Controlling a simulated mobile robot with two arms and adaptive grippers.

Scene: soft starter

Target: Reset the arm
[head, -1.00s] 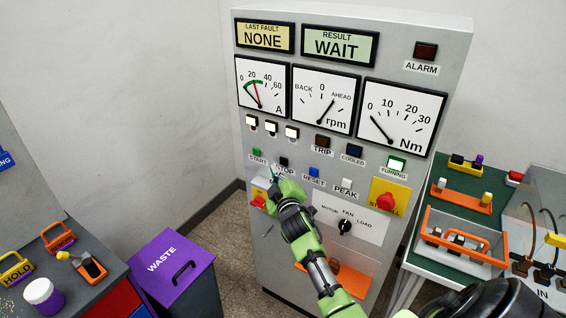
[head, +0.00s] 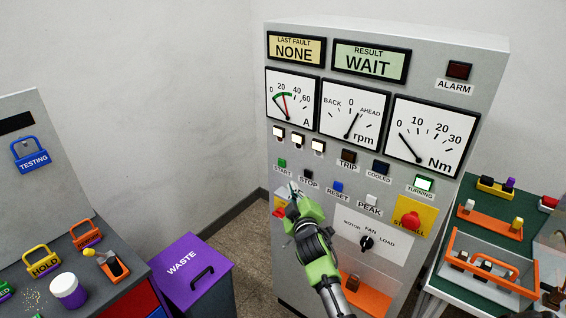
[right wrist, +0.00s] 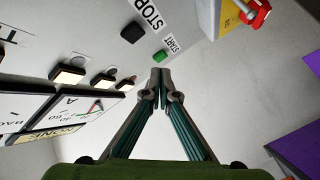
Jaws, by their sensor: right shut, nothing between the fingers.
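The grey soft starter cabinet (head: 480,70) stands at right of centre. My right gripper (head: 292,187) is shut and empty in front of it, just below the green START button (head: 282,163) and left of the black STOP button (head: 308,174). In the right wrist view, the closed fingertips (right wrist: 160,76) are close to the START button (right wrist: 159,57), with a visible gap in the picture; the STOP button (right wrist: 134,33) lies beyond. The blue RESET button (head: 337,187) and PEAK button (head: 371,199) are to the right. My left gripper is not in view.
The RESULT display (head: 371,62) reads WAIT; LAST FAULT (head: 296,48) reads NONE. A red STOP/START-area handle (right wrist: 254,12) and the yellow-backed red mushroom button (head: 407,218) protrude. A purple WASTE bin (head: 182,285) stands left.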

